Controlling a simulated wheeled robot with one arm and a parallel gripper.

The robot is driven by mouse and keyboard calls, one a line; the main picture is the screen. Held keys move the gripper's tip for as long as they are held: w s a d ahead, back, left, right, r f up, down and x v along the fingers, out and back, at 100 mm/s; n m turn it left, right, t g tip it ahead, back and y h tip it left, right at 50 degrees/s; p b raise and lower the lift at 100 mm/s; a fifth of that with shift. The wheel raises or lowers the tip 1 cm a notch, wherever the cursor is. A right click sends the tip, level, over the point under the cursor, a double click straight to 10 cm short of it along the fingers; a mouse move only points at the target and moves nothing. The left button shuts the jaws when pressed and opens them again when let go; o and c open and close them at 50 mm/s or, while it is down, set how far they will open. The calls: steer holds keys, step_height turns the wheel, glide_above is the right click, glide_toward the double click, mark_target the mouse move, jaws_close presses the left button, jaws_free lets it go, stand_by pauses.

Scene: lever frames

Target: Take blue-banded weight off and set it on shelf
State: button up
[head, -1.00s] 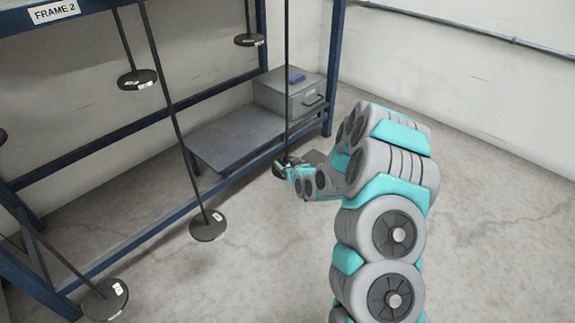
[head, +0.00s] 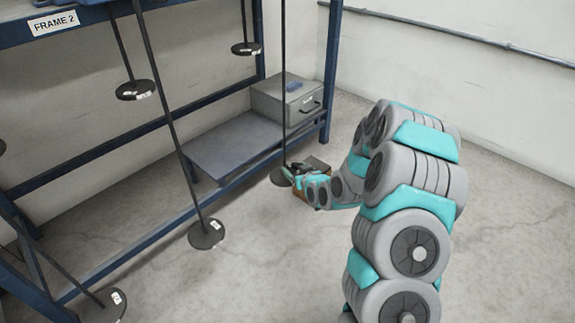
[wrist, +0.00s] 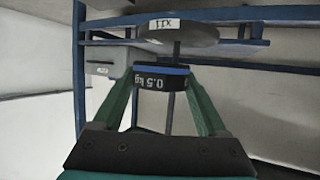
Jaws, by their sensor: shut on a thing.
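My gripper (wrist: 162,78) is shut on the blue-banded weight (wrist: 160,83), a dark block marked 0.5 kg with a blue band along one edge. The wrist view appears upside down. A labelled dark pendulum disc (wrist: 178,40) and its rod show just beyond the weight; I cannot tell whether they touch. In the head view my gripper (head: 299,171) is beside the hanging disc (head: 282,177), on its right. The weight is too small to make out there. The low grey shelf (head: 215,150) inside the blue frame is behind and left of my gripper.
A grey box (head: 285,98) with a blue item on top stands at the shelf's right end. Several other rods with dark discs, such as one front disc (head: 206,233), hang to the left. The floor at right is clear.

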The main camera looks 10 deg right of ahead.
steer(key=s+d+p, duration=0.7)
steer(key=s, duration=0.3)
steer(key=shift+s+d+r, duration=0.2)
steer(key=shift+d, duration=0.1)
steer(key=shift+r, duration=0.3)
steer(key=shift+s+d, duration=0.1)
steer(key=shift+s, duration=0.05)
steer(key=s+d+p, duration=0.3)
steer(key=s+p, duration=0.2)
steer(key=shift+d, duration=0.35)
stand_by(0.9)
